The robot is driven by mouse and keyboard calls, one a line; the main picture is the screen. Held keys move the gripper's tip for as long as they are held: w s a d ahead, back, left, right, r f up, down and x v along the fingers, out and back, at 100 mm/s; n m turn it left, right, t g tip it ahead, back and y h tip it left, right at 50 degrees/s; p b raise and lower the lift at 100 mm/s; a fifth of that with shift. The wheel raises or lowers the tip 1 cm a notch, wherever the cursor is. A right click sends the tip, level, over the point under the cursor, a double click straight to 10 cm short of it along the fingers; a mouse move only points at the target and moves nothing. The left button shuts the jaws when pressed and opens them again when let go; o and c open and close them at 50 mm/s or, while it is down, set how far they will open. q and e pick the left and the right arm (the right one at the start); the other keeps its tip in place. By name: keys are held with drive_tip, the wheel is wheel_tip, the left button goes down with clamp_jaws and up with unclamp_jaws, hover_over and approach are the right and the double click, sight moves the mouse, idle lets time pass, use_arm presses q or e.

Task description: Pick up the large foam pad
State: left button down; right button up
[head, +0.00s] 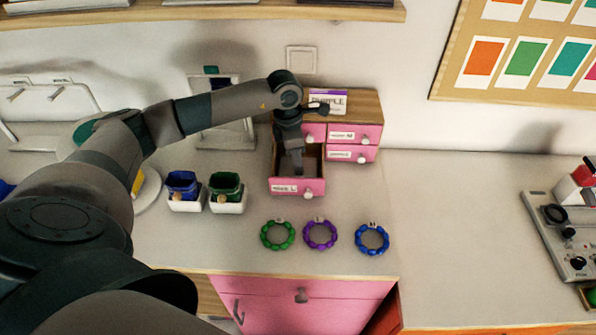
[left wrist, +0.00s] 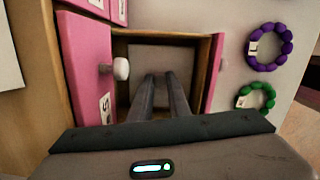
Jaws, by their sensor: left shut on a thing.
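My left gripper (head: 294,165) reaches down into the open pink drawer (head: 297,187) of a small wooden cabinet. The drawer's label seems to end in "L". In the left wrist view, the two dark fingers (left wrist: 160,88) point into the drawer with a narrow space between them. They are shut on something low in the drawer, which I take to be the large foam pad. The pad's outline is not clear; the fingers and the dim drawer hide most of it. My right gripper is not in view.
Green (head: 277,235), purple (head: 320,234) and blue (head: 372,239) bead rings lie in front of the drawer. Blue (head: 182,185) and green (head: 226,188) containers stand to its left. Closed pink drawers (head: 350,153) are beside it. The counter to the right (head: 450,220) is clear.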

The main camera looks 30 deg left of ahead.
use_arm(q)
drive_tip(key=shift+r, duration=0.15)
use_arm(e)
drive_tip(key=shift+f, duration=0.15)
